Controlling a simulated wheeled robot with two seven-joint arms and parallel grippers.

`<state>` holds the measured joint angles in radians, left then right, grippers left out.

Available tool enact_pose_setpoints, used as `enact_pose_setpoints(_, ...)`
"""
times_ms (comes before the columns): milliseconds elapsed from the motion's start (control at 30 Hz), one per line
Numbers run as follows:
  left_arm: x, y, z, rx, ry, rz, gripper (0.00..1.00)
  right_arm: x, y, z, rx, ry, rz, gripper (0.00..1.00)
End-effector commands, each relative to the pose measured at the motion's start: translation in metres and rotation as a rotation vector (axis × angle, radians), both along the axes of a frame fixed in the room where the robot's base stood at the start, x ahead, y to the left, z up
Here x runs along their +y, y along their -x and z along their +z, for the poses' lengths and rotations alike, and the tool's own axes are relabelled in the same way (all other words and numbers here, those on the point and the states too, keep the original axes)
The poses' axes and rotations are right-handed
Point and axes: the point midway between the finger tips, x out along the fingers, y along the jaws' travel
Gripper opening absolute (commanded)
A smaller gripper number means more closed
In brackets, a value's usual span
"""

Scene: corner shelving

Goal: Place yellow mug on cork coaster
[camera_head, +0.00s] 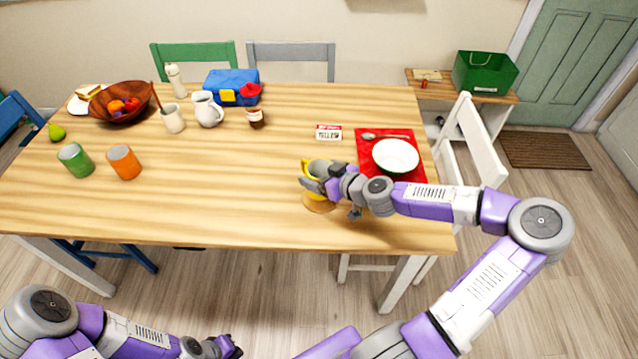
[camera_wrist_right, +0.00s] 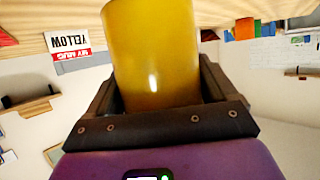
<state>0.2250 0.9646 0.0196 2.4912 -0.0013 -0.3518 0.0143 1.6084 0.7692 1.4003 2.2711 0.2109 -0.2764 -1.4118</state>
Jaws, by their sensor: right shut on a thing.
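The yellow mug (camera_head: 306,167) is at the front right of the wooden table, mostly hidden behind my right gripper (camera_head: 313,184). In the right wrist view the mug (camera_wrist_right: 152,58) fills the space between the two dark fingers, which are shut on it. The round cork coaster (camera_head: 318,207) shows partly just below the gripper and mug in the head view. I cannot tell whether the mug touches it. My left gripper (camera_head: 228,347) is low at the bottom of the head view, off the table's front edge; its fingers are too small to read.
Orange (camera_head: 124,162) and green (camera_head: 76,160) cups stand at left. The table between is clear.

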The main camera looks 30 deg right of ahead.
Motion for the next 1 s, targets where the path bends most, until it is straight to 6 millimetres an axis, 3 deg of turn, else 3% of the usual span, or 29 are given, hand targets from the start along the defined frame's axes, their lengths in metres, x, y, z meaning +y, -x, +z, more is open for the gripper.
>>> enact_pose_setpoints(200, 0.000, 0.000, -0.017, -0.001, 0.000, 0.000, 0.00, 0.001, 0.000, -0.031, 0.000, -0.003, 0.001, 0.44)
enact_pose_setpoints(567, 0.000, 0.000, -0.017, -0.001, 0.000, 0.000, 0.00, 0.000, 0.000, -0.034, 0.000, 0.001, 0.001, 0.44)
enact_pose_setpoints(600, 0.000, 0.000, -0.017, -0.001, 0.000, 0.000, 0.00, 0.000, 0.000, -0.033, 0.001, -0.001, 0.000, 0.91)
enact_pose_setpoints(633, 0.000, 0.000, -0.016, -0.001, 0.000, 0.000, 0.00, 0.000, 0.000, -0.033, 0.001, -0.001, 0.000, 0.96)
enact_pose_setpoints(667, 0.000, 0.000, -0.016, -0.001, 0.000, 0.000, 0.00, 0.000, 0.000, -0.033, 0.001, -0.001, 0.000, 1.00)
enact_pose_setpoints(1000, 0.000, 0.000, -0.012, -0.001, 0.000, 0.000, 0.00, -0.001, 0.002, -0.028, 0.001, 0.000, -0.001, 1.00)
